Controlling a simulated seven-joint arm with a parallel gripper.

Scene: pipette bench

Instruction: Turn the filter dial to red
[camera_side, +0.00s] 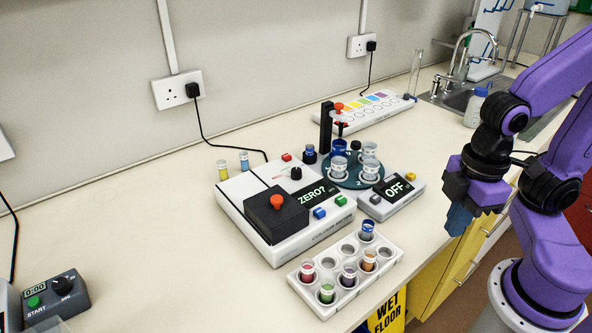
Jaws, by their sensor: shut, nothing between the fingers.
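The white instrument (240,192) stands in the middle of the bench, with a display reading "ZERO?". A small black knob (295,173) on its top, behind the display, looks like the filter dial. Its pointer and any colour marks are too small to read. My gripper (459,220) is shut and empty, pointing down at the bench's front right edge. It is well to the right of the knob and apart from everything.
A black lid with a red knob (277,202) covers part of the instrument. A round stand (345,178) with beakers and a box reading "OFF" (375,207) lie between the instrument and my gripper. A vial rack (318,309) stands in front. The left bench is mostly clear.

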